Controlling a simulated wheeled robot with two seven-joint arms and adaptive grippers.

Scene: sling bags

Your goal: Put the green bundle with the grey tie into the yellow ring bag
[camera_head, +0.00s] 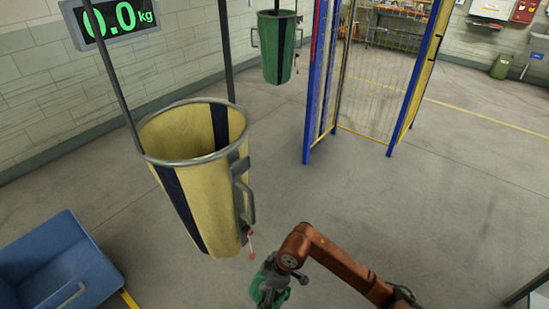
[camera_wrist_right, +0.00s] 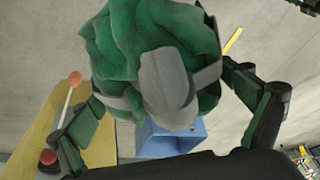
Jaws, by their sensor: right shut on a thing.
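The yellow ring bag (camera_head: 205,185) hangs open-topped from dark bars at the left of the head view, with a grey rim, dark vertical stripes and a side handle. Its inside looks empty as far as I see. My right gripper (camera_head: 272,274) is shut on the green bundle (camera_head: 266,292), low and to the right of the bag, outside it. In the right wrist view the bundle (camera_wrist_right: 125,40) with its grey tie (camera_wrist_right: 168,85) sits between the fingers (camera_wrist_right: 165,100). The yellow bag (camera_wrist_right: 42,130) shows at the lower left there. My left gripper is not in view.
A green ring bag (camera_head: 277,48) hangs farther back. A blue bin (camera_head: 60,262) stands at the lower left. A scale display (camera_head: 115,18) reads 0.0 kg. A blue and yellow cage frame (camera_head: 320,85) stands behind.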

